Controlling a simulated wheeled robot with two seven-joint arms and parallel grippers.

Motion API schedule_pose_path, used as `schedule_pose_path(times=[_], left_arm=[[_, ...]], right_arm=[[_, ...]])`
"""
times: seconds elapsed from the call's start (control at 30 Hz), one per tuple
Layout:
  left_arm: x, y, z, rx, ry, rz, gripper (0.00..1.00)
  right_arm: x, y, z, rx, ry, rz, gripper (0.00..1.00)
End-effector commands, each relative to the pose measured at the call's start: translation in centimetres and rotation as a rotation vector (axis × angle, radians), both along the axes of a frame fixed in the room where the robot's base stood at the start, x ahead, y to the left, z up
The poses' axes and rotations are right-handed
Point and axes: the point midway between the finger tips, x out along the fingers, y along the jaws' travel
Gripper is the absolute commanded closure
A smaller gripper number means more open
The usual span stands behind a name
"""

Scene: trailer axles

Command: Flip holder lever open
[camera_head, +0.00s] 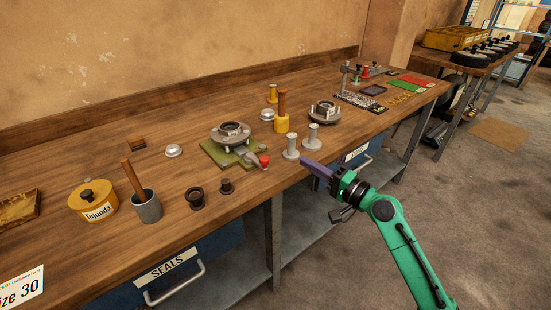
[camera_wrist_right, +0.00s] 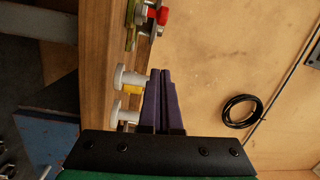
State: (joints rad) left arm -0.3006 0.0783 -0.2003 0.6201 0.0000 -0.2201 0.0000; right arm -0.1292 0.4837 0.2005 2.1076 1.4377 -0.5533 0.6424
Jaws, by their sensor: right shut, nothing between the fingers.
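The holder (camera_head: 230,136) sits on a green base plate (camera_head: 215,154) near the middle of the wooden bench, with a round metal hub part on it. Its lever ends in a red knob (camera_head: 264,161) that points toward the bench's front edge. The red knob also shows at the top of the right wrist view (camera_wrist_right: 158,15). My right gripper (camera_head: 305,162) is shut and empty, at the bench's front edge to the right of the red knob and apart from it. Its purple fingers (camera_wrist_right: 162,75) lie together in the wrist view. My left gripper is not in view.
Two grey flanged pins (camera_head: 291,147) (camera_head: 312,137) stand between the lever and my right gripper's side of the bench. A yellow pot with a wooden handle (camera_head: 282,122) and another hub (camera_head: 324,112) stand behind. Dark bushings (camera_head: 195,198) and a grey cup (camera_head: 147,206) stand left.

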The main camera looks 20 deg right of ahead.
Motion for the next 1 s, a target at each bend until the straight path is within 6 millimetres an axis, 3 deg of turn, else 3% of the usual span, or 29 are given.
schedule_pose_path(times=[0.23, 0.67, 0.8, 1.0], left_arm=[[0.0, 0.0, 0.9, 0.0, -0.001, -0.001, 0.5], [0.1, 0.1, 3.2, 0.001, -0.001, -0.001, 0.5], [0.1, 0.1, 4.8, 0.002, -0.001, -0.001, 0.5], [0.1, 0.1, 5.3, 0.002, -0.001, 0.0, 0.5]], right_arm=[[1.5, 0.8, 0.4, 0.001, -0.001, -0.002, 1.0], [9.0, 5.0, 0.8, 0.001, -0.001, -0.001, 1.0], [6.9, 6.5, 0.4, 0.0, 0.004, 0.0, 1.0], [5.8, 7.5, -0.1, -0.003, 0.001, -0.001, 1.0]])
